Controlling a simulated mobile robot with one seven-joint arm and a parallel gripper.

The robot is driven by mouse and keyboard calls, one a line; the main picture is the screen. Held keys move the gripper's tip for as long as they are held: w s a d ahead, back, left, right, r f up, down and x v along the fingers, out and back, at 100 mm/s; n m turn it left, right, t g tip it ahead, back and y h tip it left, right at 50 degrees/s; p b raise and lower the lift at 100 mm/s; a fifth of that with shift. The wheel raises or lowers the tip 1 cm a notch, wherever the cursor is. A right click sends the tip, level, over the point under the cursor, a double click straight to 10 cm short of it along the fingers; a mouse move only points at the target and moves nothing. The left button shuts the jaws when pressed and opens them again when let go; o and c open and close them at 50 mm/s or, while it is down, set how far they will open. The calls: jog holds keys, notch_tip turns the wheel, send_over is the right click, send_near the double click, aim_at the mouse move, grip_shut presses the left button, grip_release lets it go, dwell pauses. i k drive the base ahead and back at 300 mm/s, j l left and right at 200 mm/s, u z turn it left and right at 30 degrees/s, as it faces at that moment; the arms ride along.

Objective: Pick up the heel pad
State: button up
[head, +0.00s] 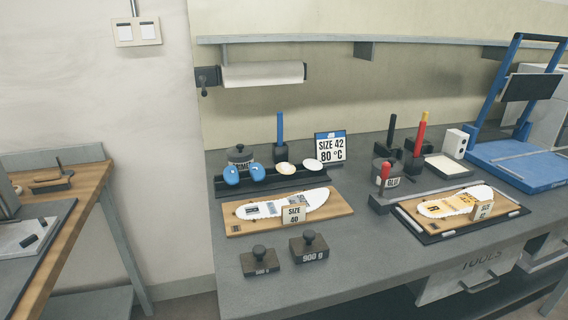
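Several small rounded pads stand or lean along a dark rack on the grey bench. Two are blue, a left one (231,175) and a right one (257,173). Two are pale, a cream one (285,168) and a whiter one (312,164). I cannot tell from their shapes which of them is the heel pad. A white insole (262,210) lies on a wooden board (334,208) in front of the rack, with a "SIZE 40" card (293,215). My gripper is not in view.
Two dark weights (261,262) (310,246) stand near the bench's front edge. A primer pot (240,155) and a "SIZE 42 80 °C" sign (331,148) are behind the rack. A second insole (450,203), a glue pot (388,181) and a blue press (515,165) are rightward.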

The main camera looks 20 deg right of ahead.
aim_at(286, 167)
jog(key=l+u, duration=0.3)
jog(key=l, duration=0.75)
jog(key=k+l+u, duration=0.1)
jog(key=l, duration=0.2)
jog(key=k+l+u, duration=0.1)
jog(key=l, duration=0.25)
jog(key=k+l, duration=0.2)
jog(key=l+u, duration=0.15)
jog(key=l, duration=0.35)
jog(key=i, duration=1)
